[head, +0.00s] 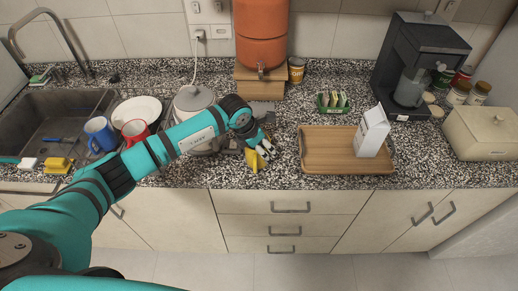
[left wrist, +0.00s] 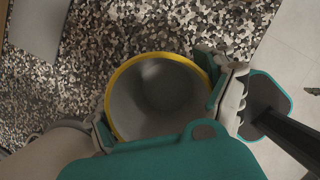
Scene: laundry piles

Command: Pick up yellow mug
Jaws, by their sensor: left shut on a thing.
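The yellow mug (head: 255,160) is on the speckled counter near its front edge, in the middle of the head view, partly hidden by my gripper. In the left wrist view the mug (left wrist: 158,92) shows its yellow rim and grey inside from above. My left gripper (head: 262,148) is shut on the mug, with one finger at each side of its rim in the left wrist view (left wrist: 165,105). I cannot tell whether the mug touches the counter. My right gripper is not in view.
A wooden tray (head: 320,164) with a white carton (head: 371,132) lies right of the gripper. Left are a blue mug (head: 100,134), a red mug (head: 135,131), a plate (head: 138,110) and the sink (head: 48,122). A coffee maker (head: 418,60) stands at the back right.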

